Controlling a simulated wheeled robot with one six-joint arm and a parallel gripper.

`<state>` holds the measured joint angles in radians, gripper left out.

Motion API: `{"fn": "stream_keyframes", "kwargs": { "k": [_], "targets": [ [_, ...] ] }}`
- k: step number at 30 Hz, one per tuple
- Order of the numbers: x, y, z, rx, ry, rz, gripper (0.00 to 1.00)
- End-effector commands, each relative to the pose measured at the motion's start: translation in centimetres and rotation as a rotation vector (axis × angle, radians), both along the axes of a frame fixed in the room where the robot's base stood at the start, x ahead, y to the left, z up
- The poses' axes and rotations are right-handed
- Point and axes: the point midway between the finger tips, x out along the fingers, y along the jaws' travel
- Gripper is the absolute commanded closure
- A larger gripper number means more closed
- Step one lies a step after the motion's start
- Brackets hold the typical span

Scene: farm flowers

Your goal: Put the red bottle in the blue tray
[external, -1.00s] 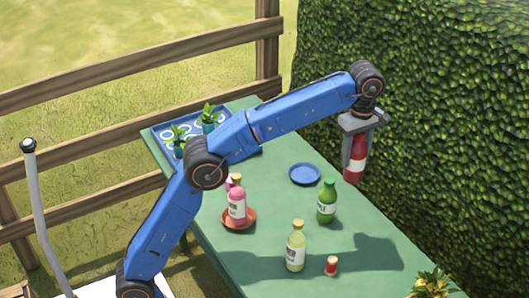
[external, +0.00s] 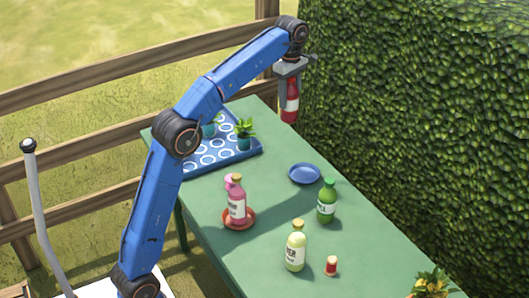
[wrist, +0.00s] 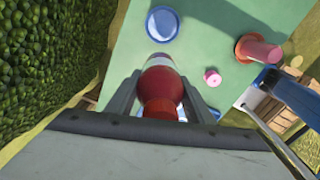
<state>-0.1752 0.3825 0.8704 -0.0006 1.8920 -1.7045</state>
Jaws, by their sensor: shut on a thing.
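My gripper (external: 290,76) is shut on the red bottle (external: 291,103), which hangs upright in the air over the far end of the green table. In the wrist view the red bottle (wrist: 162,86) sits between both fingers, with its cap toward me. The blue tray (external: 222,152) is a flat rectangle with white rings at the table's left end, to the left of and below the bottle. Potted plants (external: 244,133) stand in it, and my arm partly hides it.
A hedge (external: 430,110) rises on the right.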

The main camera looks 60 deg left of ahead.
Motion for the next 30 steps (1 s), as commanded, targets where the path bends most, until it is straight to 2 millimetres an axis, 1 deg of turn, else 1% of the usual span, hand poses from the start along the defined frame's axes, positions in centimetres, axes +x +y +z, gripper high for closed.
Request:
{"fn": "stream_keyframes", "kwargs": {
  "k": [1, 3, 8, 9, 12, 14, 18, 20, 24, 26, 30],
  "targets": [
    [-0.6, 2.0, 0.1, 0.0, -0.001, 0.022, 0.89],
    [-1.4, 4.5, 0.1, 0.001, -0.002, 0.047, 0.89],
    [-3.5, 9.9, 0.1, 0.001, -0.002, 0.103, 0.89],
    [-4.1, 11.2, 0.1, 0.001, -0.002, 0.118, 0.89],
    [-5.7, 14.5, 0.1, 0.001, -0.002, 0.154, 0.89],
    [-6.7, 16.3, 0.0, 0.001, -0.001, 0.175, 0.89],
    [-9.4, 20.6, 0.1, 0.0, -0.002, 0.225, 0.89],
    [-10.6, 22.4, 0.1, 0.001, -0.002, 0.246, 0.89],
    [-13.6, 26.3, 0.0, 0.001, -0.002, 0.296, 0.89],
    [-15.0, 27.9, 0.0, 0.001, -0.002, 0.317, 0.89],
    [-18.4, 31.4, -0.1, 0.001, -0.002, 0.367, 0.89]
  ]
}}
